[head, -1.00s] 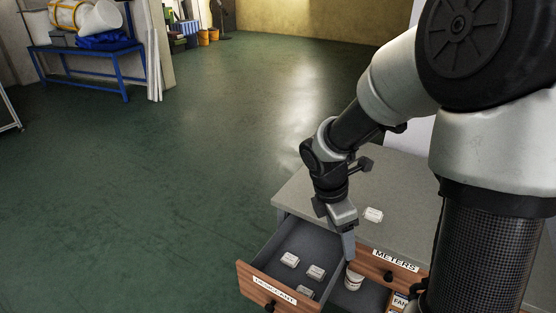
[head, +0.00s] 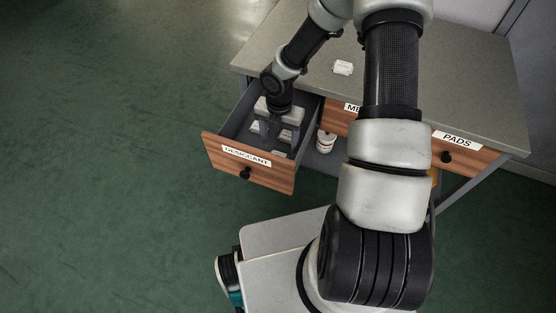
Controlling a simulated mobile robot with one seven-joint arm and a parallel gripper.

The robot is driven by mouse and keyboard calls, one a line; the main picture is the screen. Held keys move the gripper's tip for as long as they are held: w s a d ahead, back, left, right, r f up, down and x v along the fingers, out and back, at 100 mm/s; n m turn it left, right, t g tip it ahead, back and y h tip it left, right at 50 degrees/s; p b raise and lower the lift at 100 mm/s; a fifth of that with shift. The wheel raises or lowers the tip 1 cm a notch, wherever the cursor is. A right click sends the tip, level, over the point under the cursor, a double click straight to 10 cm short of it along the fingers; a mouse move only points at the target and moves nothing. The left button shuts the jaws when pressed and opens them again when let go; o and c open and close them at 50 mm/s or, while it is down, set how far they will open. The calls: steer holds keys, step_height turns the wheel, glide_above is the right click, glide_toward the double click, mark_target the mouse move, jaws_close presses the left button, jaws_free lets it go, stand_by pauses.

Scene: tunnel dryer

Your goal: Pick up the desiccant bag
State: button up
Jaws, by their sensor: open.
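The drawer labelled DESICCANT (head: 250,172) is pulled open, with several small white desiccant bags inside. I cannot tell whether a bag lies between the fingers. Another white bag (head: 343,67) lies on the grey tabletop (head: 440,85).
A white jar (head: 325,142) stands in the recess right of the open drawer. A drawer labelled PADS (head: 465,150) is at the right, and a partly hidden drawer label is in the middle. The green floor (head: 110,150) at the left is clear.

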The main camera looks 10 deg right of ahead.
mark_target(279, 152)
step_height(279, 152, down, 7)
steer(key=shift+w+a+f+b, duration=0.1)
steer(key=shift+f+b, duration=0.1)
steer(key=shift+b, duration=0.9)
steer(key=shift+c, duration=0.5)
steer(key=shift+r, duration=0.1)
steer(key=c, duration=1)
